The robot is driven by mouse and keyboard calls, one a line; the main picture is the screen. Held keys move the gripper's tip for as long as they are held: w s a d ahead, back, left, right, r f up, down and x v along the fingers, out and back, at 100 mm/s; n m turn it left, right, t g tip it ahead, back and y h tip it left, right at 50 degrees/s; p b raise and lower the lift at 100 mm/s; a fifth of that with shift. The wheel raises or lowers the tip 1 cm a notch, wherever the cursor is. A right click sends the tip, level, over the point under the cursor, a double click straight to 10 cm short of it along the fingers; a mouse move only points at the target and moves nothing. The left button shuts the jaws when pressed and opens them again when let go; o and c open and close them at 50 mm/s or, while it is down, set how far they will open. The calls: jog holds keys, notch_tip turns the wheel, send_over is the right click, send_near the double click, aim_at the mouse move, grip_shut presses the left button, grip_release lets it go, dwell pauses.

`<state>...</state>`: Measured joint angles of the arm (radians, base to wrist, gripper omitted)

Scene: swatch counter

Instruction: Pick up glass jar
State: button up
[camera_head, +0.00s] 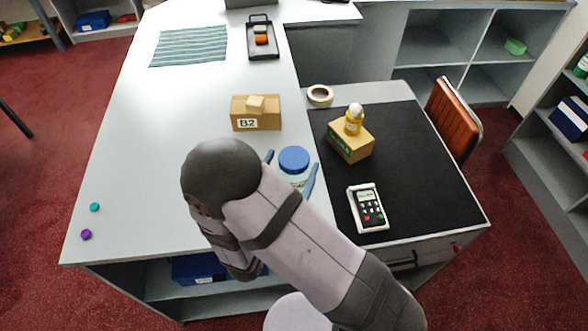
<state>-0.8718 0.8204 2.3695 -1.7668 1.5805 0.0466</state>
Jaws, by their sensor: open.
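The glass jar (294,163) has a blue lid and a clear, pale body. It stands on the white counter (170,130) near its right edge, beside the black mat. My gripper (292,171) is open, with one blue finger to the left of the jar and the other to its right. Whether the fingers touch the jar cannot be told. My arm hides the lower part of the jar and the counter in front of it.
A box marked B2 (257,122) with a small block on top stands behind the jar. Right are a tape roll (320,95), a box (350,150) bearing a yellow bottle (353,122), and a card terminal (368,207). The counter's left side is mostly clear.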

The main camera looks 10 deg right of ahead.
aim_at(294, 157)
jog(key=shift+p+x, duration=0.55)
jog(key=shift+x, duration=1)
jog(key=shift+c, duration=0.4)
jog(key=shift+r, duration=0.1)
jog(key=c, duration=1.8)
jog(key=shift+o, duration=0.2)
jog(key=shift+r, duration=0.1)
jog(key=shift+r+b, duration=0.85)
jog(key=shift+r, duration=4.05)
